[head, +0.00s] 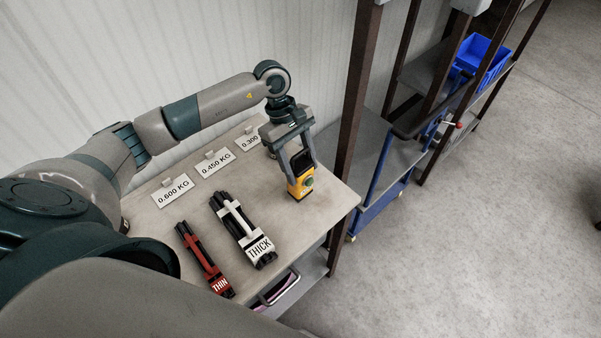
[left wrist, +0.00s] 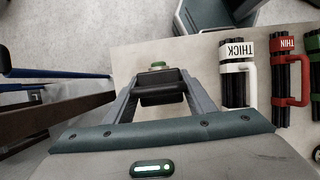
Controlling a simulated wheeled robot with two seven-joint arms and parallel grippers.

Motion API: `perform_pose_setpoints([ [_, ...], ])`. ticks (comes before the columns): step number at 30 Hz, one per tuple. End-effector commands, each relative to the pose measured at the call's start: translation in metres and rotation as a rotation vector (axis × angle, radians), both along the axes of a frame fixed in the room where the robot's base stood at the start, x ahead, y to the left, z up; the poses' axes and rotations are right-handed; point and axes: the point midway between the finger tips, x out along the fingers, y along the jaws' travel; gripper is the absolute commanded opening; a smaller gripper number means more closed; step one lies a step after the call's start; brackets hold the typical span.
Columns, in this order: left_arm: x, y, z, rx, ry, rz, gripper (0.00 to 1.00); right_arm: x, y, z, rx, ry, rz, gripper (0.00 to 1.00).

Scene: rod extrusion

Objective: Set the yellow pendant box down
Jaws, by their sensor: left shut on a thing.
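The yellow pendant box (head: 301,187) is upright in the head view, near the right end of the table (head: 327,198). It has a green button on its front and a black upper part. My left gripper (head: 301,160) points down and is shut on its top. In the left wrist view, the box's dark top (left wrist: 160,86) sits between the two fingers, with the green button (left wrist: 158,64) beyond it. I cannot tell whether the box's bottom touches the table. My right gripper is not in view.
A white THICK rod bundle (head: 243,228) and a red THIN bundle (head: 203,258) lie left of the box. Weight cards, such as 0.450 KG (head: 215,163), stand along the wall side. A dark post (head: 357,95) rises by the table's right end. Bare tabletop surrounds the box.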

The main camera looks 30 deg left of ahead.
Motion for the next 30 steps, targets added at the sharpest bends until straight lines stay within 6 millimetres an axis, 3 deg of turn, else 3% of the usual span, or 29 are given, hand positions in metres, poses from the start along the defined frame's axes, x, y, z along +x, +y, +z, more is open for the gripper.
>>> perform_pose_setpoints([
  [5, 0.000, -0.001, -0.004, -0.001, 0.002, 0.001, 0.06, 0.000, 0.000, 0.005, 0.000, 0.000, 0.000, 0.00],
  [13, 0.000, 0.000, -0.033, -0.001, 0.003, 0.002, 0.06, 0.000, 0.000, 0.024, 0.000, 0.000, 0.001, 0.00],
  [28, 0.000, 0.000, -0.043, 0.000, -0.001, 0.000, 0.06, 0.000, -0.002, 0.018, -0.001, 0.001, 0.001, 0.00],
  [29, 0.000, 0.000, -0.042, 0.000, 0.000, 0.000, 0.57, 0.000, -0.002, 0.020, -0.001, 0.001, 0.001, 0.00],
  [30, 0.000, 0.000, -0.042, 0.000, 0.000, 0.000, 0.66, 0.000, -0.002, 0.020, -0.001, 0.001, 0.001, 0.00],
])
